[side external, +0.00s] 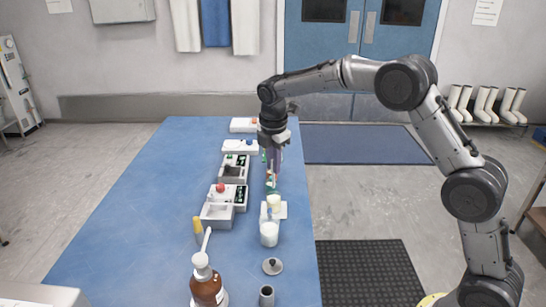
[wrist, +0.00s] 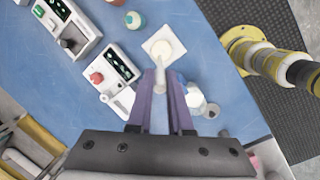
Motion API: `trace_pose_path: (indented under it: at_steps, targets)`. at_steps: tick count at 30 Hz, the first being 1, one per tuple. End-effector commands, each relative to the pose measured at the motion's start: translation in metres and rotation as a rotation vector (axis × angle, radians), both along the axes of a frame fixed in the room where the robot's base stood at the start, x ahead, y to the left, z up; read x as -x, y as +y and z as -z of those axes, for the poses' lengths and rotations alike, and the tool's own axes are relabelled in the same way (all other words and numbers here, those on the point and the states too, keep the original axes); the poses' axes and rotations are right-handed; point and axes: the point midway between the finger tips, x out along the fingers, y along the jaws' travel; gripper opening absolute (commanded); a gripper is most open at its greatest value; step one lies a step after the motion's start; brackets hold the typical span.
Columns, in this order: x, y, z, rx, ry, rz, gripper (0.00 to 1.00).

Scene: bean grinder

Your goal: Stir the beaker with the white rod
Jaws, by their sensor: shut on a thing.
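My gripper (side external: 273,172) hangs over the right part of the blue table, pointing down. In the wrist view its purple fingers (wrist: 161,95) are closed on a slim white rod (wrist: 160,108). A clear beaker with white contents (side external: 268,234) stands just in front, and clear glassware (wrist: 195,101) shows right of the fingers.
A teal bottle (wrist: 134,20) stands beyond the plate. Boxes with a red knob (wrist: 97,77) line the left. A brown pump bottle (side external: 207,287), a yellow-capped tube (side external: 197,230), a round lid (side external: 272,266) and a grey cup (side external: 266,295) stand in front. The table's left side is clear.

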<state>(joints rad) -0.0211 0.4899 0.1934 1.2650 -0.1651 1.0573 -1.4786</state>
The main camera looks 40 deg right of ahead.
Motion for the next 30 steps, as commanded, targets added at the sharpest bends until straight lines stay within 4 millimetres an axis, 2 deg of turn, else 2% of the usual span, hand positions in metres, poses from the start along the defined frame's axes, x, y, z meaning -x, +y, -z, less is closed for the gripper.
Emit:
trace_pose_path:
  at_steps: [8,30]
  targets:
    - [0.004,0.004,0.02,0.0,0.002,-0.001,0.0]
    - [-0.003,-0.004,0.07,0.001,0.004,0.0,0.0]
